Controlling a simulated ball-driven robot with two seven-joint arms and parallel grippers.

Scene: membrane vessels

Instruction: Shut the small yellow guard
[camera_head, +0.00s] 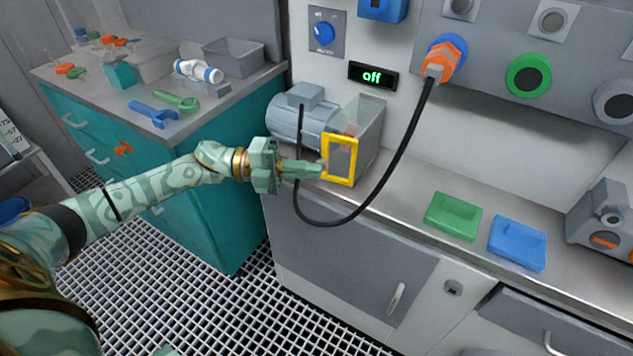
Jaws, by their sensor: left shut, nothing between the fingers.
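The small yellow guard (340,161) is a yellow-framed panel at the front of a clear box (369,128) on the counter, beside a grey motor-like machine (305,112). My left gripper (318,170) is shut and empty. Its fingertips are at the left edge of the yellow frame; I cannot tell whether they touch it. I cannot tell from this view whether the guard is fully closed against the box. My right gripper is not in view.
A black cable (398,150) hangs from an orange plug (439,66) and loops in front of the machine. A green tray (453,216) and a blue tray (517,243) lie to the right. A teal cabinet (215,190) stands at left.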

